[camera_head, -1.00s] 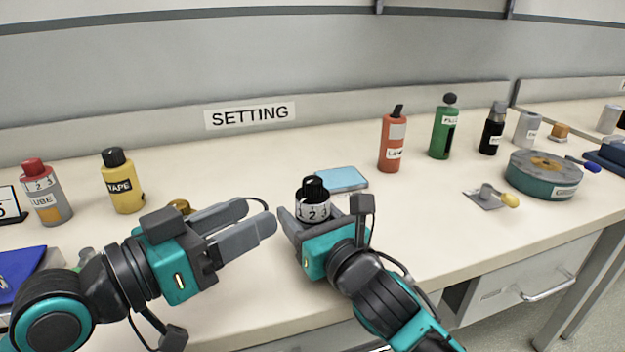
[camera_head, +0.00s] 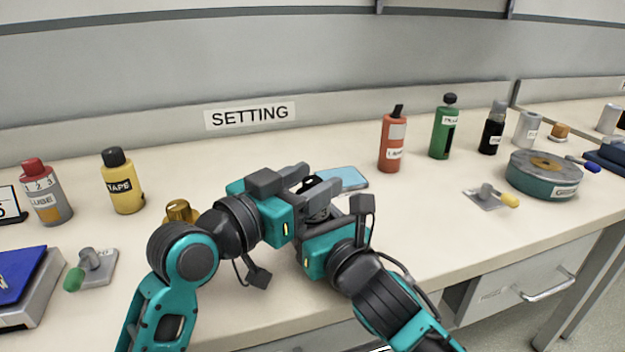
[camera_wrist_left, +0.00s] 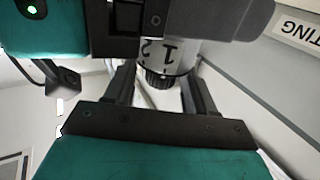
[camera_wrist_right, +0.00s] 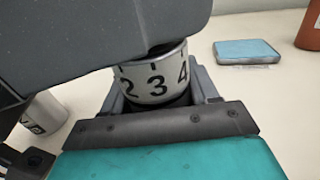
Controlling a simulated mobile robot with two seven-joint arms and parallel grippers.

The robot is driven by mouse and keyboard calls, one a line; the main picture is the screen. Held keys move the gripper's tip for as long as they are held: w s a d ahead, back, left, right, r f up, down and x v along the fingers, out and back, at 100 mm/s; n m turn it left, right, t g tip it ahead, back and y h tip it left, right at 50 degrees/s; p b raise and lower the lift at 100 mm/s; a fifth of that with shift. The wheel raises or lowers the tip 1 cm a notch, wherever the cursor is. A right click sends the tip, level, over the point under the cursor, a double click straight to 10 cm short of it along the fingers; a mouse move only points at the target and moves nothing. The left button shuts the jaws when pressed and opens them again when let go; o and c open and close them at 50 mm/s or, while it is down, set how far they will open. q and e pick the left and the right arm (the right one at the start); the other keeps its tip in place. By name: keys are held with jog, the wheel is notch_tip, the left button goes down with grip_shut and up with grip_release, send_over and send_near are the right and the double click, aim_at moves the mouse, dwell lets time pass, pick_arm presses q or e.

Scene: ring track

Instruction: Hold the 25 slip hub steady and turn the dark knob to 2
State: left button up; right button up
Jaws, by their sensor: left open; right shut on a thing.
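The pale numbered hub (camera_wrist_right: 155,80) stands between the fingers of my right gripper (camera_head: 325,214), which is shut on it. The digits 2, 3 and 4 face the right wrist camera, and a 1 and a 2 show in the left wrist view (camera_wrist_left: 168,50). The dark ribbed knob (camera_wrist_left: 160,80) tops the hub. My left gripper (camera_head: 317,180) is open, its fingers on either side of the knob with visible gaps. In the head view the two grippers hide most of the hub. No 25 marking is legible.
A blue pad (camera_head: 345,178) lies just behind the grippers. A brass knob (camera_head: 180,211) and a yellow bottle (camera_head: 122,182) stand left. An orange bottle (camera_head: 392,142) and green bottle (camera_head: 443,130) stand at the back right. The bench front right of my right arm is clear.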

pick_arm(q)
jog(key=shift+w+d, duration=0.25)
jog(key=shift+c, duration=0.4)
jog(key=c, duration=0.9)
jog(key=shift+o, duration=0.2)
jog(key=shift+f+n+t+y, duration=0.1)
jog(key=shift+n+t+y, duration=0.7)
jog(key=shift+y, duration=0.1)
jog(key=o, duration=0.9)
